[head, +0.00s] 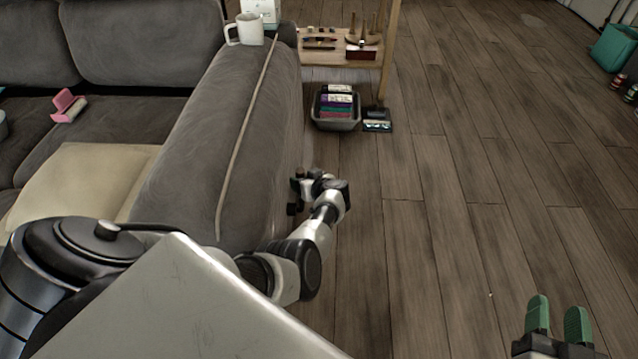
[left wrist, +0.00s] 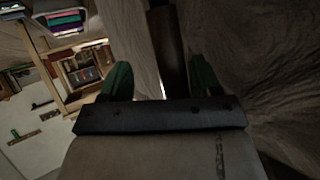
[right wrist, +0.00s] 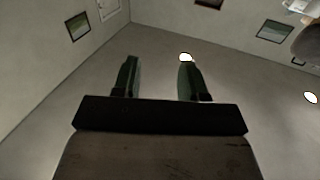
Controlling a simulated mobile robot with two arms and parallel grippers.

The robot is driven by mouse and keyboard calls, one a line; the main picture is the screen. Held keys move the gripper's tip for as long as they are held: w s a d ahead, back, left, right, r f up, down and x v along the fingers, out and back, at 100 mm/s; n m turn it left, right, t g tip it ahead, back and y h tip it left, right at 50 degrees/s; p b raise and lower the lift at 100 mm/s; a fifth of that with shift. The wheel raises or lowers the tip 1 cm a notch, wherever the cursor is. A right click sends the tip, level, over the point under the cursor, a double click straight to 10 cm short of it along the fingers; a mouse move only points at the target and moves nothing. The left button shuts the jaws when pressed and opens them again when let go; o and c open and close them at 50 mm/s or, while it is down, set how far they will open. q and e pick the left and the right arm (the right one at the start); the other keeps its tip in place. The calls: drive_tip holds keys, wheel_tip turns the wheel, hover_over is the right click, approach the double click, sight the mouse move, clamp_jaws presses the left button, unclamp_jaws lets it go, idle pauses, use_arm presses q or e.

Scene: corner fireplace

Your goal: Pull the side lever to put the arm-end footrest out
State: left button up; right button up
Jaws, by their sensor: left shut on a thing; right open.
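The grey sofa's arm (head: 225,130) runs from front to back in the head view. My left arm reaches along its outer side. My left gripper (left wrist: 160,80) is shut on the side lever (left wrist: 168,45), a dark upright bar between its green fingers in the left wrist view. In the head view the lever is hidden, and the left fingers cannot be made out near the dark wrist (head: 318,185). My right gripper (head: 557,318) is open and empty above the floor at the lower right. I cannot make out a footrest in any view.
A white mug (head: 248,29) stands on the far end of the sofa arm. Beyond my left wrist, a grey bin (head: 337,123) of coloured items sits on the floor by a low wooden shelf (head: 345,61).

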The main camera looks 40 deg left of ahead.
use_arm(q)
drive_tip(key=p+v, duration=0.4)
drive_tip(key=v, duration=0.3)
drive_tip(key=shift+d, duration=0.4)
use_arm(e)
drive_tip(key=s+d+f+g+h, duration=0.3)
drive_tip(key=s+d+f+g, duration=0.2)
drive_tip(key=s+f+g, duration=0.5)
drive_tip(key=shift+f+m+g+h, duration=0.3)
drive_tip(key=shift+m+g, duration=0.1)
drive_tip(key=shift+g, duration=0.6)
use_arm(q)
drive_tip(key=shift+r, duration=0.1)
